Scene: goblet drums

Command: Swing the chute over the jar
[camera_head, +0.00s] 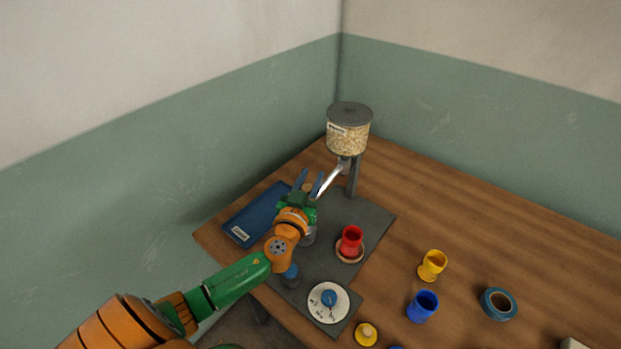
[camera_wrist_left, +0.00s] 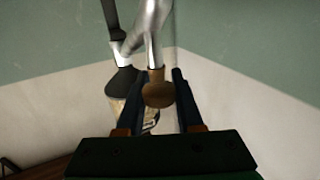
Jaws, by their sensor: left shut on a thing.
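The silver chute (camera_head: 333,177) slopes down and left from under the grain-filled hopper (camera_head: 348,132) on its grey post. My left gripper (camera_head: 309,182) is at the chute's lower end. In the left wrist view, the round brown knob (camera_wrist_left: 158,93) on the silver chute (camera_wrist_left: 150,30) sits between the fingers, and the gripper is shut on it. A grey cylindrical thing (camera_head: 309,238), perhaps the jar, shows partly beside my wrist; the rest of it is hidden. A red goblet-shaped cup (camera_head: 351,238) stands on a wooden disc right of my gripper. My right gripper is not in view.
A dark mat (camera_head: 375,215) lies under the stand. A blue flat tray or book (camera_head: 258,214) lies left. A white dial (camera_head: 328,302) is at the front. The right rear table is clear.

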